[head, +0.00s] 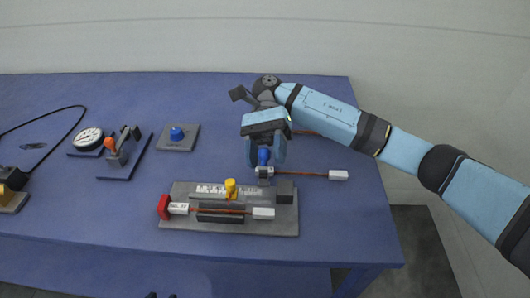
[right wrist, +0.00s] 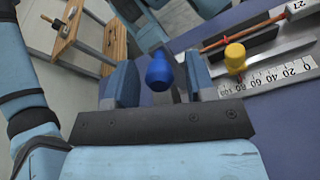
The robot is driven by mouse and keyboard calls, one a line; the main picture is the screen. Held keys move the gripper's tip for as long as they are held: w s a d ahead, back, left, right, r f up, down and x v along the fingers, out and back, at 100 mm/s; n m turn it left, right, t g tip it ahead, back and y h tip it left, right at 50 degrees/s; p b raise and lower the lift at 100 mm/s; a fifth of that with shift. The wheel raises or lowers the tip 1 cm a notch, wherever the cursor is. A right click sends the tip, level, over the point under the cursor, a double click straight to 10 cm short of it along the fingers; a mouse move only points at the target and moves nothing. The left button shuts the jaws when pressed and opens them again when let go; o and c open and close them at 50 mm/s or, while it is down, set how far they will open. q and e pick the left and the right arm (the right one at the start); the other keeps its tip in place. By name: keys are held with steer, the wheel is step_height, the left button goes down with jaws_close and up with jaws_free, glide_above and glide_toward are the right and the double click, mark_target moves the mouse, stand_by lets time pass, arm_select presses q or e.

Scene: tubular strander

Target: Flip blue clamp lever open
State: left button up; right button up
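The blue clamp lever (head: 263,157) stands upright at the back right of the grey strander fixture (head: 180,224). Its rounded blue knob also shows in the right wrist view (right wrist: 159,72). My right gripper (head: 265,152) is above the lever, fingers pointing down around it. In the right wrist view the two fingers (right wrist: 158,84) are apart, one on each side of the knob, with gaps visible. The lever's lower part is mostly hidden. My left gripper is not in view.
A yellow knob (head: 230,187) and red handle (head: 164,207) are on the fixture. A rod with a white end tag (head: 338,175) lies beside the lever. A blue button (head: 177,133), an orange-tipped toggle clamp (head: 110,145) and a dial gauge (head: 88,138) stand left.

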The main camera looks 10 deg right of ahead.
steer(key=shift+w+b, duration=0.3)
steer(key=shift+b, duration=0.2)
arm_select(q)
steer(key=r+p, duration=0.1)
steer(key=p, duration=0.1)
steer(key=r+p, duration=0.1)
steer(key=p, duration=0.2)
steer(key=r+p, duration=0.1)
steer(key=p, duration=0.1)
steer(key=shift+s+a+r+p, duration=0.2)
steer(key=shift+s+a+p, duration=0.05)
steer(key=shift+p, duration=0.15)
arm_select(e)
steer(key=v, duration=1.3)
steer(key=shift+r, duration=0.15)
